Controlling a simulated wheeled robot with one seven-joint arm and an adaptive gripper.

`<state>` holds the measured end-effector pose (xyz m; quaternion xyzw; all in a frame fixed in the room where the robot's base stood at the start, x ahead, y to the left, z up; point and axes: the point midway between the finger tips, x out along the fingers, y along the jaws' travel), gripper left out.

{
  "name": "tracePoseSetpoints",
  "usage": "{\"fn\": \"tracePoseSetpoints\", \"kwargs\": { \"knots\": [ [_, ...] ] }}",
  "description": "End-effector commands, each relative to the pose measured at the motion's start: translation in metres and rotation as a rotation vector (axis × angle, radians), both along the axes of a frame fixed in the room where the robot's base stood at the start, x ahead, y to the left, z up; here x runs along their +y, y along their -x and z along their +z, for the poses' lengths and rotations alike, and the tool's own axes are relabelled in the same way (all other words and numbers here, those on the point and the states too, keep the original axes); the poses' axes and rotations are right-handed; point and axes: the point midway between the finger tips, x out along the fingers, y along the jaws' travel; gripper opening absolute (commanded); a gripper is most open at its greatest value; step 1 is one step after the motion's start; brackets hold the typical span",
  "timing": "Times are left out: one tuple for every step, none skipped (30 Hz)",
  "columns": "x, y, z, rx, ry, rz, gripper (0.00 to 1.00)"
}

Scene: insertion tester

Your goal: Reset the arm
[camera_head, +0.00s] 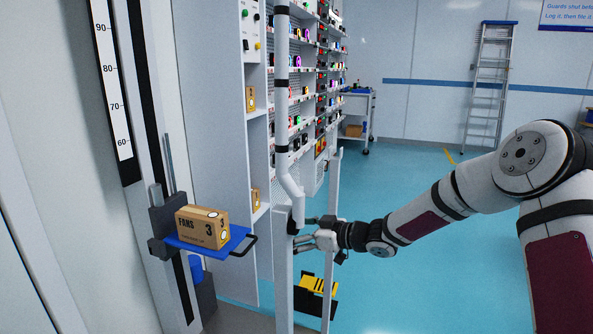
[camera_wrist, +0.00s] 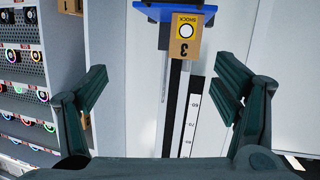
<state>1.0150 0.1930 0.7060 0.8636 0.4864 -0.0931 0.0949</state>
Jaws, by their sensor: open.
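My gripper (camera_head: 300,232) is at the end of my white arm, which reaches in from the right in the head view. It is beside a white upright post with a pipe on it, and the post partly hides its fingertips. In the wrist view my gripper (camera_wrist: 165,92) has its two dark fingers spread wide with nothing between them. A cardboard box (camera_head: 203,228) marked FANS 3 sits on a blue tray (camera_head: 238,238) to the left of my gripper. The box (camera_wrist: 184,38) and tray also show beyond the fingers in the wrist view.
The white pipe (camera_head: 283,110) and post (camera_head: 283,270) stand close to my gripper. Shelves (camera_head: 290,130) of small lit parts rise behind. A scale (camera_head: 113,90) runs up the left wall. A ladder (camera_head: 489,85) leans at the back.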

Motion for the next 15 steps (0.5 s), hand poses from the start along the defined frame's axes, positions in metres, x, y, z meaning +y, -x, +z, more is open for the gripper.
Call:
{"fn": "tracePoseSetpoints", "kwargs": {
  "knots": [
    [-0.003,-0.001,0.004,0.001,0.038,-0.021,0.82],
    [-0.006,-0.001,0.005,0.005,0.063,-0.039,0.82],
    [-0.011,-0.002,0.007,0.013,0.098,-0.065,0.82],
    [-0.014,-0.002,0.009,0.017,0.126,-0.086,0.82],
    [-0.019,-0.002,0.011,0.022,0.156,-0.109,0.82],
    [-0.026,-0.002,0.015,0.031,0.202,-0.144,0.82],
    [-0.033,-0.001,0.018,0.037,0.238,-0.174,0.82],
    [-0.040,0.001,0.022,0.045,0.277,-0.206,0.82],
    [-0.051,0.004,0.027,0.058,0.327,-0.252,0.82],
    [-0.060,0.007,0.032,0.069,0.365,-0.289,0.82],
    [-0.069,0.010,0.037,0.080,0.402,-0.324,0.82],
    [-0.081,0.016,0.044,0.095,0.448,-0.373,0.82],
    [-0.092,0.022,0.048,0.109,0.481,-0.410,0.82],
    [-0.101,0.028,0.054,0.122,0.512,-0.447,0.82],
    [-0.114,0.038,0.062,0.142,0.553,-0.496,0.82]
  ]
}}
